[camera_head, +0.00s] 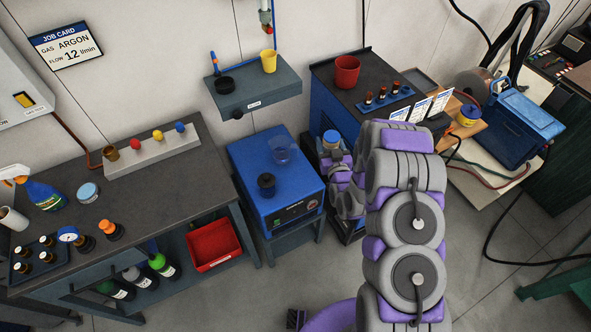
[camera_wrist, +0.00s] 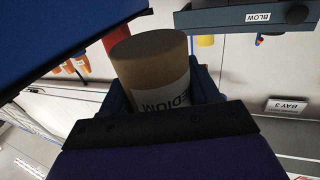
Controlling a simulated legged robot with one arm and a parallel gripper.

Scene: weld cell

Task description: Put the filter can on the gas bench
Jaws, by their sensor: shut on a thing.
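My gripper (camera_head: 337,160) is low between the blue machine and the blue cabinet, partly hidden by my arm. In the wrist view, the can (camera_wrist: 150,65) is a tan cylinder with a white label reading "…EDIUM", held between the jaws (camera_wrist: 160,100). No label names the gas bench. The dark-topped bench (camera_head: 160,190) at left carries a gauge (camera_head: 68,235), small bottles and a spray bottle (camera_head: 45,194). A round tin (camera_head: 88,193) with a pale blue lid also stands there.
The blue machine (camera_head: 270,180) bears a dark knob-like part and a clear blue cup. The wall shelf (camera_head: 255,97) holds a yellow cup. The blue cabinet (camera_head: 335,90) stands close beside the gripper, with a red cup on top. The left bench's front middle has free room.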

